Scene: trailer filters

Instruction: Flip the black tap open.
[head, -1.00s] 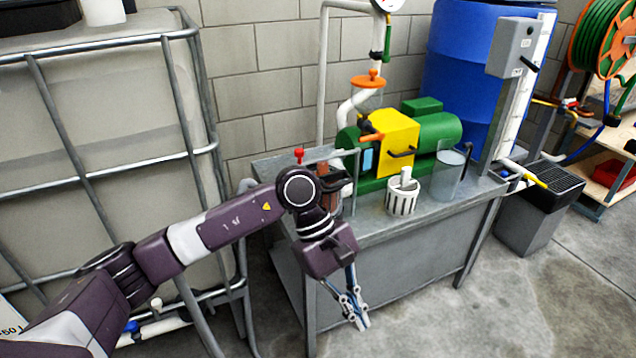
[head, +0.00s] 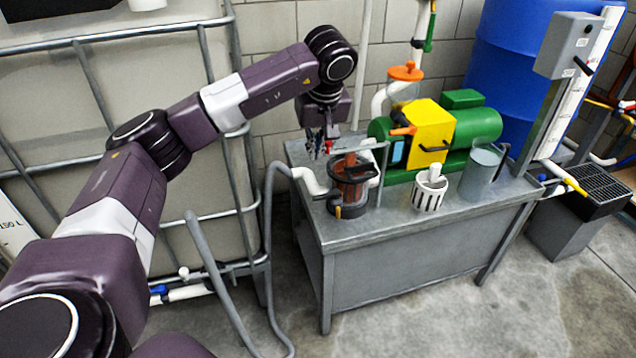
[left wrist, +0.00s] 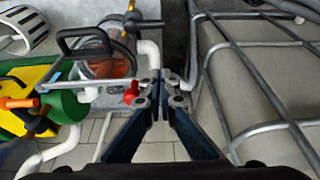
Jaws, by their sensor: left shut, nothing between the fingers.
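My left gripper (head: 320,145) is shut and empty, pointing down over the back left of the metal table. In the left wrist view its fingertips (left wrist: 161,88) are beside a red-knobbed valve (left wrist: 130,94), which also shows as red in the head view (head: 329,146). A clear filter pot (head: 352,190) with a rust-coloured inside stands in front of the gripper; a black loop handle (left wrist: 85,42) crosses its top. A black lever (head: 433,149) is on the yellow pump housing (head: 428,126). Which black part is the tap, I cannot tell. My right gripper is not in view.
A caged tank (head: 60,130) stands left of the table (head: 400,223). A white slotted basket (head: 429,192) and a clear beaker (head: 482,170) stand on the table. A grey hose (head: 275,215) and white pipe (head: 312,182) run close to the filter pot.

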